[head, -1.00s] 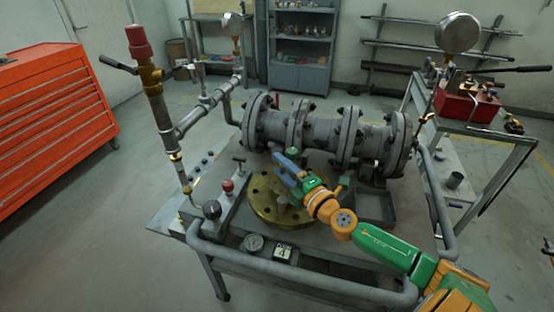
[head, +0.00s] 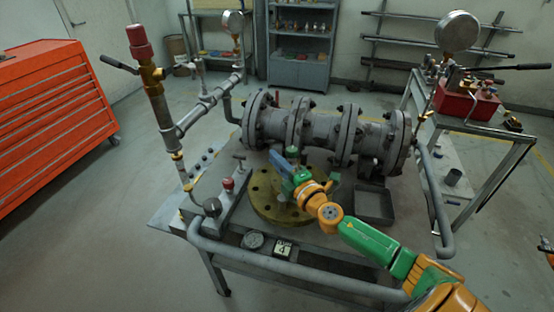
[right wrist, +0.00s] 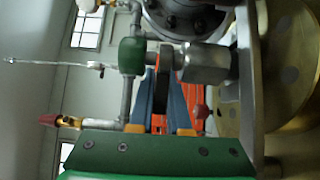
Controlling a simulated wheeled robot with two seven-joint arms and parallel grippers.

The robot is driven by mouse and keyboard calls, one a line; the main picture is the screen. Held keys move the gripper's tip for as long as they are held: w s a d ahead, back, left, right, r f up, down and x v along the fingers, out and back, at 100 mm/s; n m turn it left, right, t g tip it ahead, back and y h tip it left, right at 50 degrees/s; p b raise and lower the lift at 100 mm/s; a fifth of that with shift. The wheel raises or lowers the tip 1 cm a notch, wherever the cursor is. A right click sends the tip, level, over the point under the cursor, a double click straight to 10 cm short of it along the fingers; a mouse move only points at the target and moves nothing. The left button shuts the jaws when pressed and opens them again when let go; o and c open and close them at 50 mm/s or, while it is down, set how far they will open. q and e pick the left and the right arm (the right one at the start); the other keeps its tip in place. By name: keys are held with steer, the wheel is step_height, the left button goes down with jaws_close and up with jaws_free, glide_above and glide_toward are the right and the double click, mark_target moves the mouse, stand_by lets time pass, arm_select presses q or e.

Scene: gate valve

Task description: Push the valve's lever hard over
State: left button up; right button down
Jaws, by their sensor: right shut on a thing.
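The valve is mostly hidden behind my right gripper in the head view. The right wrist view shows a silver hexagonal valve body (right wrist: 206,62) with a dark, flat lever (right wrist: 163,68) at its side. My right gripper (right wrist: 161,108) has its blue-grey fingers on either side of this dark piece and is shut on it. In the head view the right gripper (head: 280,161) is above the brass flange (head: 262,208), in front of the big grey pipe. The lever's far end and exact angle cannot be made out. My left gripper is not in view.
A flanged grey pipe (head: 322,130) lies across the back of the bench. A vertical pipe with a red cap (head: 137,36) and a black side lever (head: 118,63) stands at left. A grey tray (head: 375,205) is to the right. A tubular rail (head: 300,285) edges the bench.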

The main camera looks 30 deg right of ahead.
steer(key=shift+w+r+m+h+p, duration=0.1)
steer(key=shift+r+m+h+p, duration=0.1)
steer(key=shift+m+h+p, duration=0.25)
steer(key=shift+w+r+m+h+p, duration=0.1)
steer(key=shift+r+m+h, duration=0.15)
steer(key=shift+h, duration=0.4)
steer(key=shift+w+d+f+m+g+h, duration=0.1)
steer(key=shift+w+f+m+g+h, duration=0.15)
steer(key=shift+m+h, duration=0.5)
steer(key=shift+w+d+f+m+g+h+b, duration=0.15)
steer(key=shift+m+h, duration=0.1)
steer(key=shift+h, duration=0.3)
steer(key=shift+d+f+m+g+h+b, duration=0.1)
steer(key=shift+m+h+b, duration=0.1)
steer(key=shift+h, duration=0.3)
steer(key=shift+d+m+g+h, duration=0.1)
steer(key=shift+m+g+h, duration=0.2)
steer(key=shift+m+h, duration=0.3)
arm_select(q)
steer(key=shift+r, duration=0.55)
arm_select(e)
steer(key=c, duration=0.9)
jaws_free()
steer(key=shift+o, duration=0.2)
